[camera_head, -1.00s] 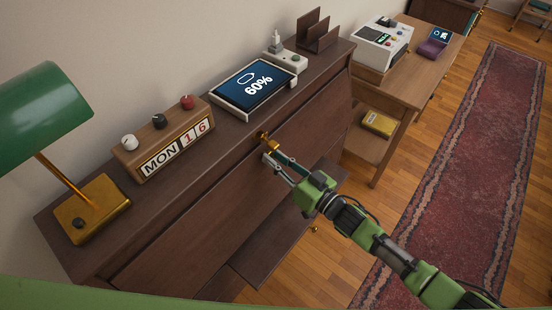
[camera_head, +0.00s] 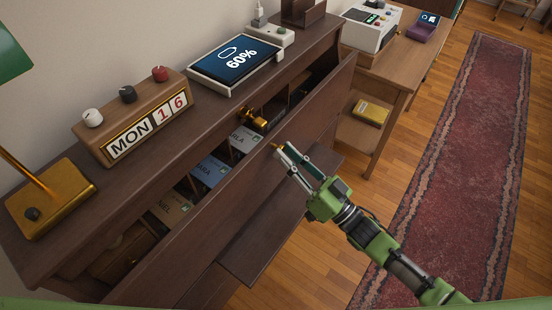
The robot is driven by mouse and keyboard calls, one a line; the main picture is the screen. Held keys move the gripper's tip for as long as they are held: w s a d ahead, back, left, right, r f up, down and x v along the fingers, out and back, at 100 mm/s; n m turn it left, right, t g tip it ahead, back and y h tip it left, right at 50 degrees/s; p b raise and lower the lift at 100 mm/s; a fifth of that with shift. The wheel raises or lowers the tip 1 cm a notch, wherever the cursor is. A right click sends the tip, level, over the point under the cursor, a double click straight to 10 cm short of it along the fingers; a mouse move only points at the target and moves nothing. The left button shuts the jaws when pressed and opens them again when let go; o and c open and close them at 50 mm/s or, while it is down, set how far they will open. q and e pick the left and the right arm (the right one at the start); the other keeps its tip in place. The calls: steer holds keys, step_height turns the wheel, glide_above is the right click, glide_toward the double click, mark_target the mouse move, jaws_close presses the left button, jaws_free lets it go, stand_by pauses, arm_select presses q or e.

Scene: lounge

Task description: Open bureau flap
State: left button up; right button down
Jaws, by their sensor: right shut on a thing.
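The bureau flap (camera_head: 305,122) is a dark brown panel, tilted outward at its top and standing part open. A gap behind it shows the compartments inside. My right gripper (camera_head: 283,152) is at the outer face of the flap near its top edge, shut on a small brass pull, mostly hidden by the fingers. A brass fitting (camera_head: 254,120) shows in the gap, at the front edge of the bureau top (camera_head: 185,125). My left gripper is out of view.
Inside are several labelled folders (camera_head: 209,170). On top stand a calendar block (camera_head: 135,115), a tablet (camera_head: 236,62) and a brass-based lamp (camera_head: 52,200). A side table (camera_head: 405,70) stands beyond. Wooden floor and a red rug (camera_head: 455,170) lie clear at right.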

steer(key=shift+s+d+f+m+t+y+b, duration=0.1)
steer(key=shift+s+d+f+t+y+b, duration=0.5)
steer(key=shift+b, duration=0.6)
steer(key=shift+s+d+f+m+t+y+b, duration=0.1)
steer(key=shift+s+d+f+t+b, duration=0.25)
steer(key=shift+d+b, duration=0.7)
steer(key=shift+s+d+f+m+t+y+b, duration=0.1)
steer(key=shift+s+d+f+t+y+b, duration=0.35)
steer(key=shift+b, duration=0.95)
steer(key=shift+s+r, duration=0.1)
steer(key=shift+r, duration=0.1)
